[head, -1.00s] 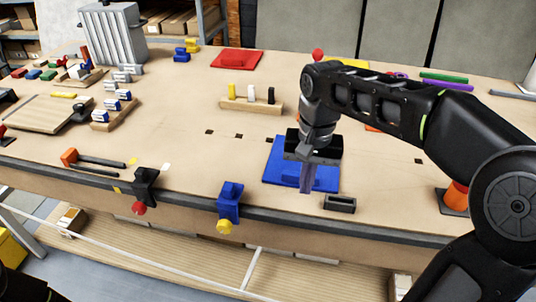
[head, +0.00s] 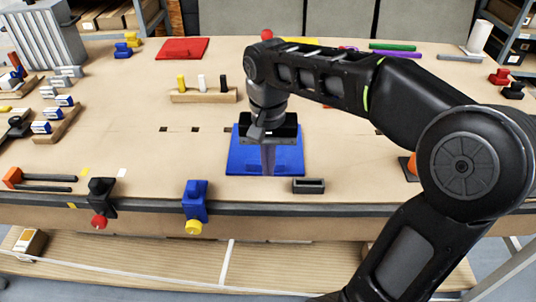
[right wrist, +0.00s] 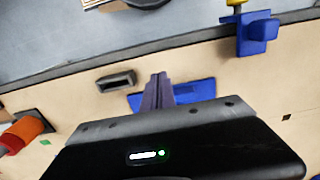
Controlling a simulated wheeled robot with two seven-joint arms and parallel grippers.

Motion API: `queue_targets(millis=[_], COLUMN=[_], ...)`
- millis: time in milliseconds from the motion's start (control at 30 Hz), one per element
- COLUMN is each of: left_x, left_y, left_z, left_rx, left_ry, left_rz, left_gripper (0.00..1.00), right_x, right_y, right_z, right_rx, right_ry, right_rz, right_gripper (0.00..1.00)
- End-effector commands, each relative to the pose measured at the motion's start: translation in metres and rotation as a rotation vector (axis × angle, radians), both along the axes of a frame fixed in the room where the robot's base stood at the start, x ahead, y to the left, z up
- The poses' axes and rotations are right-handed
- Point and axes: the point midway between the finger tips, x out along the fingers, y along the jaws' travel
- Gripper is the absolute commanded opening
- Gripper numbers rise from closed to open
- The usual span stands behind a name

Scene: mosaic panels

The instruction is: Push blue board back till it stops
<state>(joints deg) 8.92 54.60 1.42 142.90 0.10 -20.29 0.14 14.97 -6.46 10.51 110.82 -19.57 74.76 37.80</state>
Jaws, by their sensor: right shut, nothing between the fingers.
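The blue board (head: 288,164) lies flat on the workbench, near the front edge, in the middle of the head view. My right gripper (head: 268,164) is shut and empty, pointing down over the board's front part. My wrist hides the board's back middle. In the right wrist view the shut fingers (right wrist: 158,92) overlap the blue board (right wrist: 196,91), which shows on both sides of them. I cannot tell whether the fingertips touch it. My left gripper is not in view.
A small black tray (head: 308,186) lies just right of the board's front corner. A blue clamp (head: 195,200) and a black clamp (head: 101,196) sit on the bench's front edge. A wooden block with pegs (head: 203,96) stands behind left. A red board (head: 182,48) lies farther back.

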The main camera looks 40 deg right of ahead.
Motion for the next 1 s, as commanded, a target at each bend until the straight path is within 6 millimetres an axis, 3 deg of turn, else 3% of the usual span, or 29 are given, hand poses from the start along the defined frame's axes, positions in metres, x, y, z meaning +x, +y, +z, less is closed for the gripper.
queue_targets(millis=[267, 533, 1000], left_x=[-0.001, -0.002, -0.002], left_y=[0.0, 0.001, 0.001], left_z=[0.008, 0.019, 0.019], left_rx=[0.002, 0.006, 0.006], left_ry=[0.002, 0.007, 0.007], left_rz=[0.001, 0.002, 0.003], left_gripper=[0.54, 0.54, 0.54], right_x=[0.001, 0.029, 0.033], right_y=[-0.001, -0.022, -0.025], right_z=[-0.052, -0.05, -0.051], right_rx=[0.002, 0.002, 0.001], right_ry=[0.005, 0.001, 0.001], right_rz=[0.0, -0.001, 0.0], right_gripper=[0.0, 0.0, 0.0])
